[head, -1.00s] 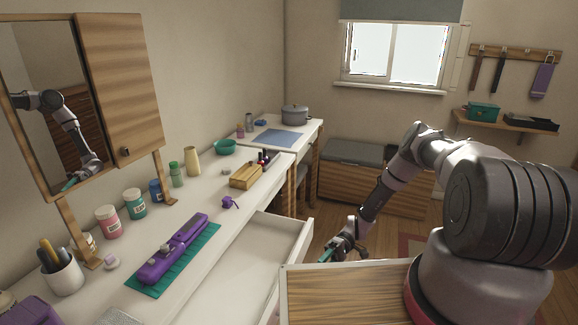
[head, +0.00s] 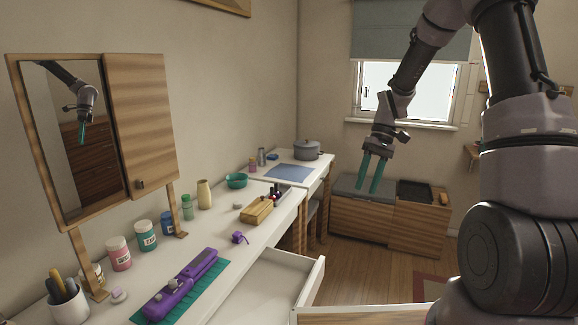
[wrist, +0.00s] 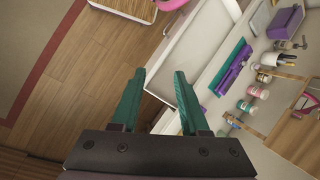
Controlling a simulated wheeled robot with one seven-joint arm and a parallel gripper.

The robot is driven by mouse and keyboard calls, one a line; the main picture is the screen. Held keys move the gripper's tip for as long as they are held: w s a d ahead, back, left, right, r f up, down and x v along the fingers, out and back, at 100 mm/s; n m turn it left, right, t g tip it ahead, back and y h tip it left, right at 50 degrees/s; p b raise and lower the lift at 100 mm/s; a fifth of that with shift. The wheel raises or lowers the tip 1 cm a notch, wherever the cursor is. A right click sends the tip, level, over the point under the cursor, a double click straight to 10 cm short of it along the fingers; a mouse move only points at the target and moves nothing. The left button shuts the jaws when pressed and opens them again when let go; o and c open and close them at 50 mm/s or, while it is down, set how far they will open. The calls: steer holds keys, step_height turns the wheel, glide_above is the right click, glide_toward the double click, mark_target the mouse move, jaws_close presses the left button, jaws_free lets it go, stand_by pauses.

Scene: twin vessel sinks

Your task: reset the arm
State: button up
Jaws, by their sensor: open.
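My gripper (head: 370,172) hangs in the air with its two teal fingers pointing down, in front of the wooden bench at the back. It is open and empty. In the wrist view my gripper (wrist: 155,92) shows its fingers apart, with the floor and the open drawer below. My arm rises at the right of the head view and bends over at the top.
The open drawer (head: 262,290) juts from the white counter (head: 225,228). A purple straightener (head: 182,287) lies on a teal mat (head: 218,278). Jars, a green bowl (head: 236,181) and a wooden box (head: 257,209) stand there. The mirror cabinet (head: 142,130) is at left.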

steer(key=s+d+r+m+t, duration=0.1)
steer(key=s+r+m+t, duration=0.2)
steer(key=s+r, duration=0.6)
steer(key=s+d+r+m+t+h, duration=0.1)
steer(key=s+d+r+m+t, duration=0.1)
steer(key=s+r+t, duration=0.6)
step_height(320, 180, up, 6)
steer(key=shift+s+r+m+h, duration=0.15)
steer(key=shift+s+m+h, duration=0.15)
steer(key=shift+s+m, duration=0.6)
